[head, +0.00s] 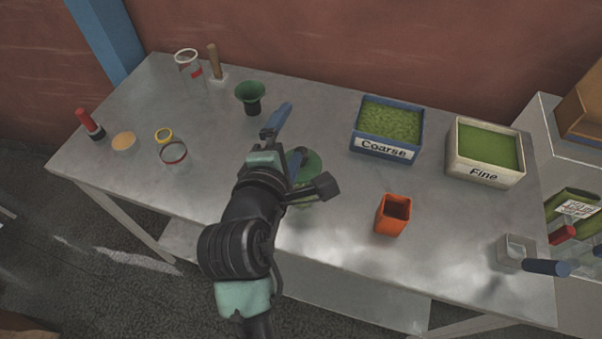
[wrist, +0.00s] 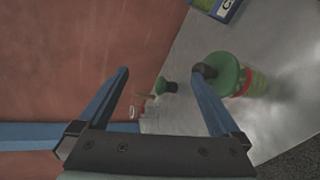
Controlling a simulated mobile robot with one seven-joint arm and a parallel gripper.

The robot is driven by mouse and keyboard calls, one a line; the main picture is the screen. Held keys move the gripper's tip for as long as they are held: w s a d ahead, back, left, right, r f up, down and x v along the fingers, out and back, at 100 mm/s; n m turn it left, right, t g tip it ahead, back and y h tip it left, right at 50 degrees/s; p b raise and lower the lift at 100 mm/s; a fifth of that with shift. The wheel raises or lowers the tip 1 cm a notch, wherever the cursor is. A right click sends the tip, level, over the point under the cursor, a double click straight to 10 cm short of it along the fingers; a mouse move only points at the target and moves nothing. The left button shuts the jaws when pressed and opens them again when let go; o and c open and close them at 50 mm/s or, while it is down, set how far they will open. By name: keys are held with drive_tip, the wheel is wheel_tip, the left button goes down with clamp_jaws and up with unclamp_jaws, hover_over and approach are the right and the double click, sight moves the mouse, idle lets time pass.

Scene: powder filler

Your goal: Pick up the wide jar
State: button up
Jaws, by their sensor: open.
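A jar with a green lid (head: 313,163) stands on the table, partly hidden behind my gripper and wrist. In the wrist view this jar (wrist: 229,72) shows a clear body with green content and a red band. It is the broadest jar I see, but I cannot tell for certain that it is the wide jar. My gripper (head: 287,142) is open and empty, with two blue fingers. One finger overlaps the lid in both views. In the wrist view my gripper (wrist: 163,74) has the lid at its right finger, not between the fingers. I cannot tell whether they touch.
A green funnel (head: 250,95) stands beyond my gripper. A clear red-banded container (head: 188,68) stands at the back left. A blue Coarse bin (head: 386,130), a white Fine bin (head: 484,152) and an orange cup (head: 393,215) are to the right. The table's front middle is clear.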

drive_tip(key=s+a+f+n+h, duration=0.1)
drive_tip(key=s+f+n, duration=0.4)
drive_tip(key=f+n, duration=0.6)
drive_tip(key=w+n, duration=0.1)
drive_tip(key=w, duration=0.1)
drive_tip(key=w+d+f+n, duration=0.1)
drive_tip(key=w, duration=0.1)
drive_tip(key=w+n, duration=0.1)
drive_tip(key=w, duration=0.1)
drive_tip(key=shift+d+f+g, duration=0.2)
drive_tip(key=shift+d+g, duration=0.1)
drive_tip(key=shift+d, duration=0.1)
drive_tip(key=shift+p+x, duration=0.3)
drive_tip(key=shift+x, duration=2.65)
drive_tip(key=shift+s+d, duration=0.15)
drive_tip(key=c, duration=1.1)
drive_tip(key=shift+c, duration=0.6)
wheel_tip(320, 180, up, 11)
drive_tip(key=shift+f+p, duration=0.1)
drive_tip(key=shift+p, duration=1)
wheel_tip(320, 180, up, 9)
drive_tip(key=p, duration=1.1)
